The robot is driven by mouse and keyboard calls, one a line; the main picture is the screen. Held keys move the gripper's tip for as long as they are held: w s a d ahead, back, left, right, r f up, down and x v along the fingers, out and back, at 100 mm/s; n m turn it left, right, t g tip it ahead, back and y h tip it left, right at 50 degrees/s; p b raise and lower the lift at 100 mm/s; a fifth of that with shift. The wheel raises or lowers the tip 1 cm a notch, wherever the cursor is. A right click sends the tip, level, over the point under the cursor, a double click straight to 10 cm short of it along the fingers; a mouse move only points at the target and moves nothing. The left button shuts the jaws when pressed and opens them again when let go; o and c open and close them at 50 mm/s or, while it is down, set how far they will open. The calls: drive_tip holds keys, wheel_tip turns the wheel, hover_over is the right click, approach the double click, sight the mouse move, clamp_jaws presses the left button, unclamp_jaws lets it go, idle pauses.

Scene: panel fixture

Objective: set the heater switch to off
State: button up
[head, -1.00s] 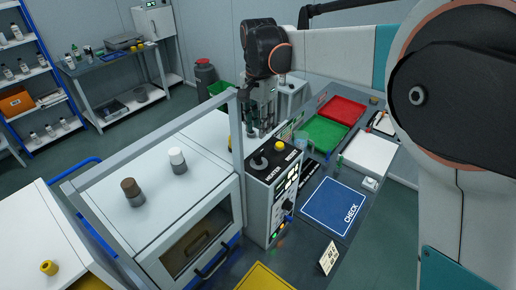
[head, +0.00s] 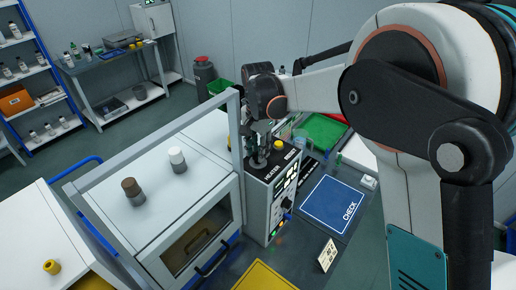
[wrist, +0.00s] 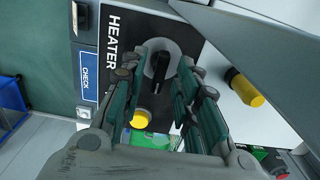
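The heater switch (wrist: 159,66) is a black handle on a round grey disc, on a black plate (wrist: 118,50) lettered HEATER. The plate is on top of the instrument box (head: 258,207) in the head view. My gripper (wrist: 162,68) is open, its two green-grey fingers on either side of the switch in the wrist view. I cannot tell whether they touch the handle. In the head view my gripper (head: 258,158) is over the HEATER plate and partly hides the switch. No position marks for the switch are readable.
A yellow knob (wrist: 139,117) is on the same box. The fume hood's grey post (head: 236,140) rises close beside my gripper. A blue CHECK mat (head: 333,205) lies to the right, clear.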

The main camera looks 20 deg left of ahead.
clamp_jaws()
drive_tip(key=n+b, duration=0.2)
drive_tip(key=n, duration=0.1)
drive_tip(key=shift+f+b, duration=0.1)
drive_tip(key=shift+b, duration=0.2)
drive_tip(key=n+b, duration=0.2)
drive_tip(key=n, duration=0.2)
drive_tip(key=shift+n, duration=0.3)
drive_tip(key=n+b, duration=0.2)
drive_tip(key=n, duration=0.3)
drive_tip(key=shift+n+b, duration=0.3)
drive_tip(key=n+b, duration=0.1)
drive_tip(key=n, duration=0.3)
drive_tip(key=shift+n, duration=0.3)
drive_tip(key=shift+o, duration=1.1)
unclamp_jaws()
